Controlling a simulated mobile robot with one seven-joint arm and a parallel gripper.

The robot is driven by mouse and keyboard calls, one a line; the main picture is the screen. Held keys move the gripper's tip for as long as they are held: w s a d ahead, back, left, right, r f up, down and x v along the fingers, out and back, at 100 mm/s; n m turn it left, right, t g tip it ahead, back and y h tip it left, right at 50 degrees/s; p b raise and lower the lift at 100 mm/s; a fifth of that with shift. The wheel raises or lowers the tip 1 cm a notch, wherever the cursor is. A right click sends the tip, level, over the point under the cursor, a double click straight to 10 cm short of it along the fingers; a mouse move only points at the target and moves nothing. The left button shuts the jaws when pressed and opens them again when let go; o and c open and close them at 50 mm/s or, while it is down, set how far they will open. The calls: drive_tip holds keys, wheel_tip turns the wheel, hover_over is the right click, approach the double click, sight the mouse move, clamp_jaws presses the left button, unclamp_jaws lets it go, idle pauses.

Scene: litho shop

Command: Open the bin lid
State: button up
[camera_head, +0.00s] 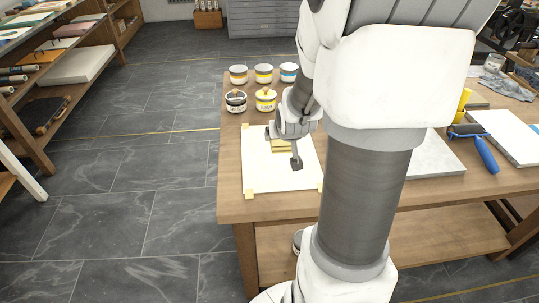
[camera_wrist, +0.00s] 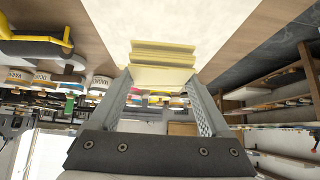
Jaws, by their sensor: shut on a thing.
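My gripper (camera_head: 285,147) is low over a white board (camera_head: 262,178) on the wooden table. In the wrist view my gripper (camera_wrist: 158,82) has its two fingers on either side of a pale yellow, ridged block (camera_wrist: 163,57), and it is shut on this block. The yellow block (camera_head: 281,145) also shows in the head view, partly hidden by my gripper. I cannot tell whether the block touches the board. I cannot make out a bin or a bin lid in either view.
A blue-handled roller (camera_head: 486,153) and a grey slab (camera_head: 436,158) lie to the right. Shelves (camera_head: 62,65) stand at the left, with open floor (camera_head: 130,190) between.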

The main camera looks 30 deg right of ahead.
drive_tip(key=shift+w+a+f+b, duration=0.1)
drive_tip(key=shift+w+a+f, duration=0.25)
drive_tip(key=shift+w, duration=0.3)
drive_tip(key=shift+w+a+f+b, duration=0.1)
drive_tip(key=shift+w+a+f, duration=0.1)
drive_tip(key=shift+w+f, duration=0.35)
drive_tip(key=shift+w+a+f+b, duration=0.1)
drive_tip(key=shift+w+a+f, duration=0.2)
drive_tip(key=shift+w, duration=0.4)
drive_tip(key=shift+f+b, duration=0.8)
drive_tip(key=shift+f, duration=1.2)
drive_tip(key=shift+f, duration=0.15)
drive_tip(key=o, duration=1.3)
